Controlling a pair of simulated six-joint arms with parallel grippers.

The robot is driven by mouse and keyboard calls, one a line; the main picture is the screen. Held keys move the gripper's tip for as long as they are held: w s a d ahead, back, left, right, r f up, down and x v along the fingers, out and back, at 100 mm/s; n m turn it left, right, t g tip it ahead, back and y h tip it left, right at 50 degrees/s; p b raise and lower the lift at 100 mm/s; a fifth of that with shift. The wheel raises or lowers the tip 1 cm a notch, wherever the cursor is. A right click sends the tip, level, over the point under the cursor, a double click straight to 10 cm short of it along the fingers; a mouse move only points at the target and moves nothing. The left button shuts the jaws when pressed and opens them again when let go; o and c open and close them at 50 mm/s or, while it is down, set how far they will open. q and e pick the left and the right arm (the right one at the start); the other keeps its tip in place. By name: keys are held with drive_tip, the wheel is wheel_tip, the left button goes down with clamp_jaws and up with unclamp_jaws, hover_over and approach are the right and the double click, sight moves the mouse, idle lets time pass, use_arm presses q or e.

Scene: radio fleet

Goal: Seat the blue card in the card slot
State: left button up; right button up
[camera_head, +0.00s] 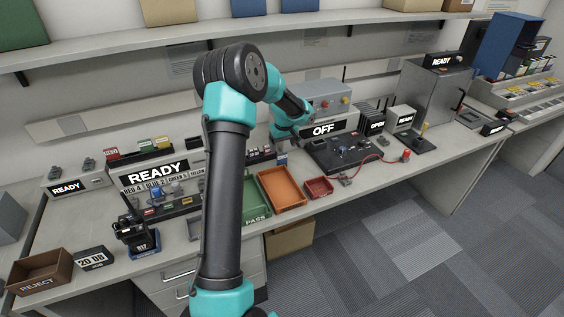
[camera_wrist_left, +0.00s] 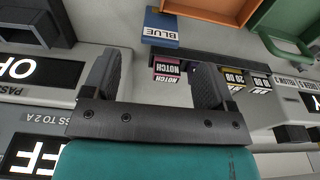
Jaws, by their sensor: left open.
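The blue card (camera_wrist_left: 162,20), marked BLUE, shows in the left wrist view beyond my fingertips, at one end of a dark card rack (camera_wrist_left: 215,60). My left gripper (camera_wrist_left: 155,62) is open, with nothing between its fingers. In the head view the left gripper (camera_head: 283,147) points down over the bench, beside the rack and left of the panel marked OFF. Cards marked NOTCH (camera_wrist_left: 167,72) and several others hang along the rack. My right gripper is not in view. I cannot pick out the card slot for certain.
A green PASS tray (camera_head: 257,198), an orange tray (camera_head: 282,189) and a small red tray (camera_head: 318,187) sit by the bench's front edge. The OFF panel (camera_head: 323,129) and a dark board (camera_head: 345,152) with a red cable stand to the right.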

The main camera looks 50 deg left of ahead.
sight(282, 155)
use_arm(q)
drive_tip(key=shift+f, duration=0.45)
drive_tip(key=shift+w+a+f, duration=0.1)
drive_tip(key=shift+a+f, duration=0.1)
drive_tip(key=shift+f, duration=1.1)
drive_tip(key=shift+a+f, duration=0.2)
drive_tip(key=shift+f, duration=1.1)
drive_tip(key=c, duration=1.1)
drive_tip(key=shift+o, duration=0.2)
drive_tip(key=shift+r, duration=0.1)
